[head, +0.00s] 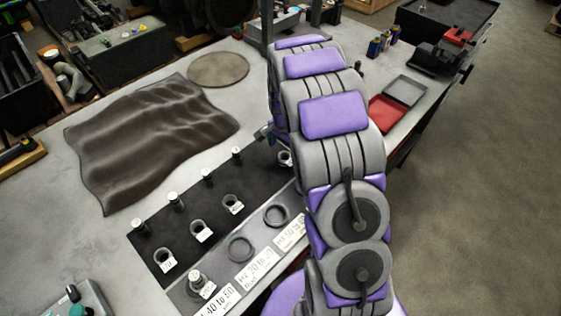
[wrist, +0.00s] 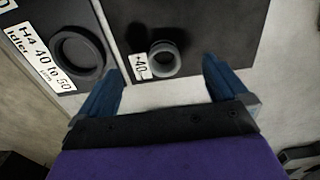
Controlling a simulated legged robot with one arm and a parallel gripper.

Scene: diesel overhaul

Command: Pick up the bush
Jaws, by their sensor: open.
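A grey ring-shaped bush (wrist: 164,59) with a white tag reading about "-40" stands on a black mat (wrist: 225,25) in the wrist view. My gripper (wrist: 162,68) has its two blue fingers spread wide, one on each side of the near edge of the bush, with no visible contact. The fingers' height above the mat is hard to tell. In the head view a tagged bush (head: 285,158) shows beside my arm, which hides most of my gripper. Three other tagged bushes (head: 201,231) stand in a row on the mat.
Several upright pins (head: 175,200) line the mat's far side. A grey strip with round seats (head: 241,249) and size labels (head: 256,267) lies along its near side. A dark crumpled cloth (head: 150,135), a round pad (head: 218,69) and a red tray (head: 388,113) lie on the bench.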

